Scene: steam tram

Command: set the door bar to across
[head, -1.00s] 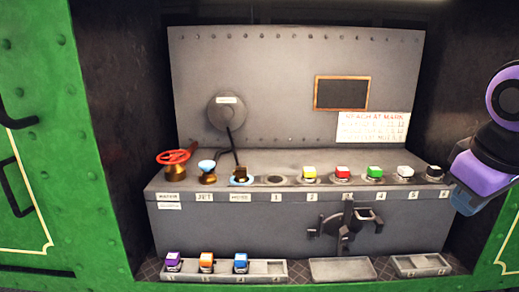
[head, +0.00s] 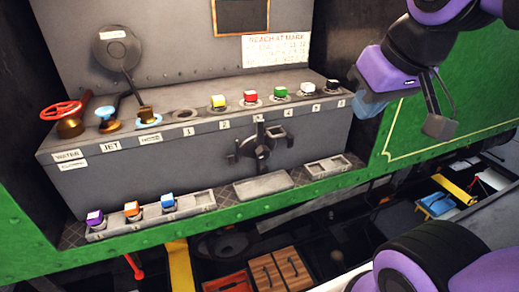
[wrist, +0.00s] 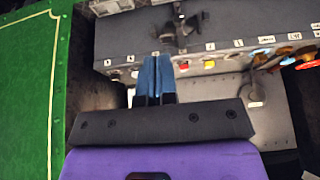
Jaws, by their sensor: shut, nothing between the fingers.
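The door bar (head: 261,138) is a dark metal piece at a round hub on the front of the grey cabinet (head: 200,150). Its long part looks upright, with a dark bracket (head: 232,157) to its left and another to its right. It also shows at the top of the wrist view (wrist: 180,28), where the scene appears upside down. My gripper (head: 366,104) is at the cabinet's right end, right of the bar and apart from it. Its blue fingers (wrist: 154,75) are together and empty.
A row of colored knobs, a red valve wheel (head: 62,110) and a lever (head: 135,85) line the cabinet top. Shallow trays (head: 262,184) sit below the bar, one with several colored blocks. A green wall (head: 440,105) bounds the right side. The space before the bar looks clear.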

